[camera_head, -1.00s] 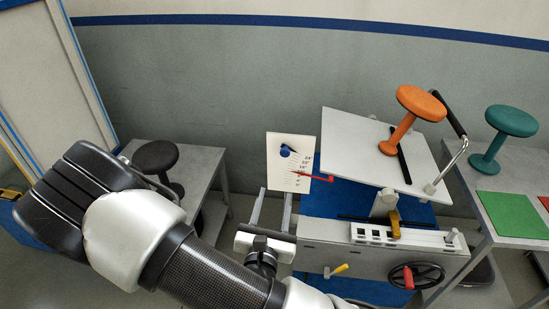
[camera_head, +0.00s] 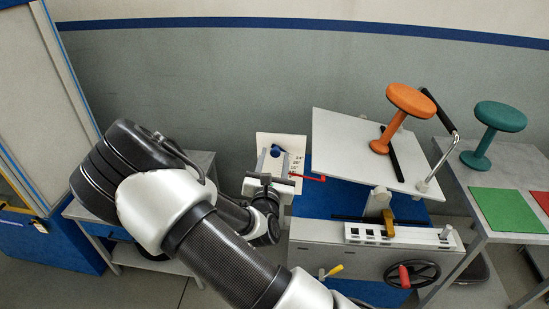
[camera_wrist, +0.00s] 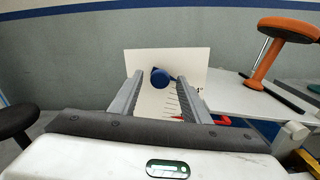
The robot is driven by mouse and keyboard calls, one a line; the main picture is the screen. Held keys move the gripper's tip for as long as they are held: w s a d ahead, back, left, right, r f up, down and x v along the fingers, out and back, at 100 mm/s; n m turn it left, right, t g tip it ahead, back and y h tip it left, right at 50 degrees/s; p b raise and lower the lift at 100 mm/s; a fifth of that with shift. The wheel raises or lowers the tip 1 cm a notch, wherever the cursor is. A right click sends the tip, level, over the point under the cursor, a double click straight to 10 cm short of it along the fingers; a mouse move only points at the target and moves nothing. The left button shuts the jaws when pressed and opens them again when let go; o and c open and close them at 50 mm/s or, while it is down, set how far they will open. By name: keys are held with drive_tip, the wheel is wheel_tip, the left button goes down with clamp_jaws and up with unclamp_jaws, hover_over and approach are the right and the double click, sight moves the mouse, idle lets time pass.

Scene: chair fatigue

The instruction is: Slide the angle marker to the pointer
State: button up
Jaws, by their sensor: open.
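The angle marker is a blue round knob (camera_head: 275,150) near the top of an upright white scale board (camera_head: 296,143). In the wrist view the knob (camera_wrist: 160,77) shows between my two fingers, with the board (camera_wrist: 190,58) behind it. The pointer is a red arm (camera_head: 308,176) at the board's right side, lower than the knob. It is partly hidden behind my right finger in the wrist view (camera_wrist: 219,121). My gripper (camera_head: 273,158) is open in front of the board. Its fingers (camera_wrist: 160,80) lie either side of the knob in the picture; I cannot tell whether they touch it.
A tilted white panel (camera_head: 345,140) carrying an orange stool (camera_head: 410,100) stands right of the board. Below is a grey machine with a handwheel (camera_head: 412,273) and a yellow lever (camera_head: 331,271). A side table at right holds a teal stool (camera_head: 500,117) and a green mat (camera_head: 507,210).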

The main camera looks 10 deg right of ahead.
drive_tip(key=shift+w, duration=0.25)
clamp_jaws()
drive_tip(key=a+f+n+b, duration=0.1)
drive_tip(key=f, duration=0.2)
drive_tip(key=f+n+b, duration=0.1)
drive_tip(key=f, duration=0.2)
drive_tip(key=a+f+b, duration=0.1)
drive_tip(key=f, duration=0.2)
drive_tip(key=shift+w+a+f+n, duration=0.1)
drive_tip(key=shift+w+a+n, duration=0.25)
drive_tip(key=shift+w+n, duration=0.05)
unclamp_jaws()
drive_tip(key=shift+s, duration=0.1)
